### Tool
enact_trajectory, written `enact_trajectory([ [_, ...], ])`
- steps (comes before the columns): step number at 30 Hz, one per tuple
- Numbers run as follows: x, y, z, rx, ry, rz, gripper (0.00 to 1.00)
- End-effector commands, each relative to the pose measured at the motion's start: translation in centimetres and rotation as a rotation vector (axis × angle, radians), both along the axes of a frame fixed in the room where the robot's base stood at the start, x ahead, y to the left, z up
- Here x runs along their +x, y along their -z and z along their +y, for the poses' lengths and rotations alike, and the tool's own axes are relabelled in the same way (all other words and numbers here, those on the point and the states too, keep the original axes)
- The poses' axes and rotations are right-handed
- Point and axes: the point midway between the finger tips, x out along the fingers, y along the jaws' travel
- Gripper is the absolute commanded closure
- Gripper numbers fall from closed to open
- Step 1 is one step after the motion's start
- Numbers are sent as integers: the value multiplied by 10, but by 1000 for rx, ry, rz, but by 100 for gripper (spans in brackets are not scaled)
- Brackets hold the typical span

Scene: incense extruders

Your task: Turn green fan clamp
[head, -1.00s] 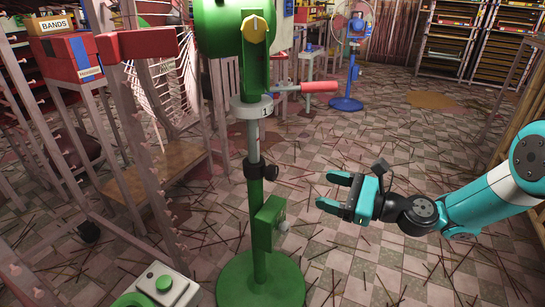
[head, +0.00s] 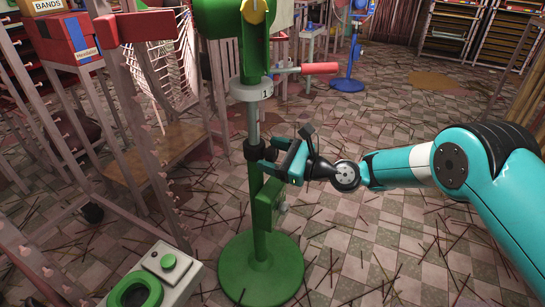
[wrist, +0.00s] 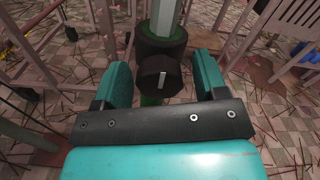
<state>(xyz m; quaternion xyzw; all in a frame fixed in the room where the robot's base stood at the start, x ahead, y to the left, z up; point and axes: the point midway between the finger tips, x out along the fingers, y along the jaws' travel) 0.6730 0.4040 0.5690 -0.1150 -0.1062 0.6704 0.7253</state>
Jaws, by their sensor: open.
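The green fan's stand rises from a round green base (head: 261,268). Its clamp is a black collar (head: 252,150) on the pole, with a dark knob (wrist: 159,77) that carries a pale line and faces me in the wrist view. My gripper (head: 270,158) is open at the clamp's height, its fingers reaching toward the pole. In the wrist view my gripper (wrist: 160,85) has one teal finger on each side of the knob, with gaps visible on both sides. In the head view the fingers hide the knob.
A green box (head: 266,204) is fixed low on the pole. A red handle (head: 320,68) sticks out above my gripper. A control box with a green button (head: 168,262) stands at the lower left. A blue fan (head: 348,84) stands behind. Sticks litter the open floor.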

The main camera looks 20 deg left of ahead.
Motion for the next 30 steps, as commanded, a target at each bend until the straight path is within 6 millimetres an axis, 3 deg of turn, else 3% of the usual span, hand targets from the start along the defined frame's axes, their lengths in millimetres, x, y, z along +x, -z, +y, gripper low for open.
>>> enact_trajectory([
  [7,0,0,1,0,0,1,34],
  [12,0,0,0,0,0,0,73],
  [14,0,0,0,0,0,0,83],
  [23,0,0,0,-2,0,-28,83],
  [30,0,0,0,-12,-1,-151,83],
])
